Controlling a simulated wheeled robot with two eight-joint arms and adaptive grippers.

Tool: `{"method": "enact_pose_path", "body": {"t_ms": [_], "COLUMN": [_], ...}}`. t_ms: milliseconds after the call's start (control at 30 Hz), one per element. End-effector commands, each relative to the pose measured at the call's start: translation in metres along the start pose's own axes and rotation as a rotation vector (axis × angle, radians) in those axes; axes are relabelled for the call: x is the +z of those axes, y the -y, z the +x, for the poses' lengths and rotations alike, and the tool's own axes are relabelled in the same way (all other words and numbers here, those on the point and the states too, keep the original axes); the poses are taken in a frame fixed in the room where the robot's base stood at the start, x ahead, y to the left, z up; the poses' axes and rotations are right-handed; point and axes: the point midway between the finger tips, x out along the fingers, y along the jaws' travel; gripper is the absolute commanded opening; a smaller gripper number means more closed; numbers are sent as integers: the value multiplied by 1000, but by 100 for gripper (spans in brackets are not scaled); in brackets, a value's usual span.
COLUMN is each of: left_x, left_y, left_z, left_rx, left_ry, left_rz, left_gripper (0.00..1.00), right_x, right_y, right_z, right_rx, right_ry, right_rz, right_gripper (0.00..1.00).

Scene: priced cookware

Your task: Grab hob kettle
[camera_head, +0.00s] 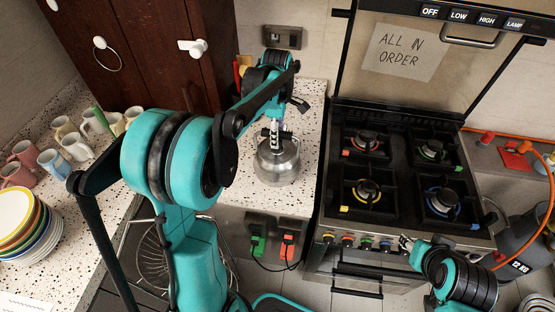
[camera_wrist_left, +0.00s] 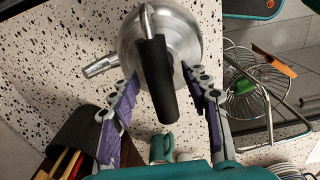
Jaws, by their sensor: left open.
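The hob kettle (camera_head: 277,167) is a silver metal pot standing on the speckled counter left of the stove. In the left wrist view the kettle (camera_wrist_left: 184,38) shows its round body, a spout pointing left and a black handle (camera_wrist_left: 155,78). My left gripper (camera_head: 275,130) is over the kettle from above. In the left wrist view this gripper (camera_wrist_left: 161,82) is open, with one purple-padded finger on each side of the handle. I cannot tell whether the fingers touch it. My right gripper (camera_head: 407,243) is at the stove's front edge; its jaws are too small to read.
The gas stove (camera_head: 400,180) stands right of the kettle. Mugs (camera_head: 75,147) and stacked plates (camera_head: 30,228) are on the left counter. A dark utensil holder (camera_wrist_left: 82,140) stands near the left gripper. A wire basket (camera_head: 155,255) is below. An orange hose (camera_head: 549,205) runs at right.

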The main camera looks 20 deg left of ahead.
Motion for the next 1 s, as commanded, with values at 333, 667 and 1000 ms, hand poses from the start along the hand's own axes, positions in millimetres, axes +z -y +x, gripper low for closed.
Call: {"method": "enact_pose_path", "body": {"t_ms": [333,667,1000], "left_x": [0,0,0], "left_y": [0,1,1], "left_z": [1,2,-3], "left_rx": [0,-2,-2], "left_ry": [0,0,0], "left_rz": [0,0,0], "left_gripper": [13,0,0], "right_x": [0,0,-1], "right_y": [0,0,0], "right_z": [0,0,-1], "right_rx": [0,0,0], "right_ry": [0,0,0], "right_rz": [0,0,0], "right_gripper": [40,40,40]}}
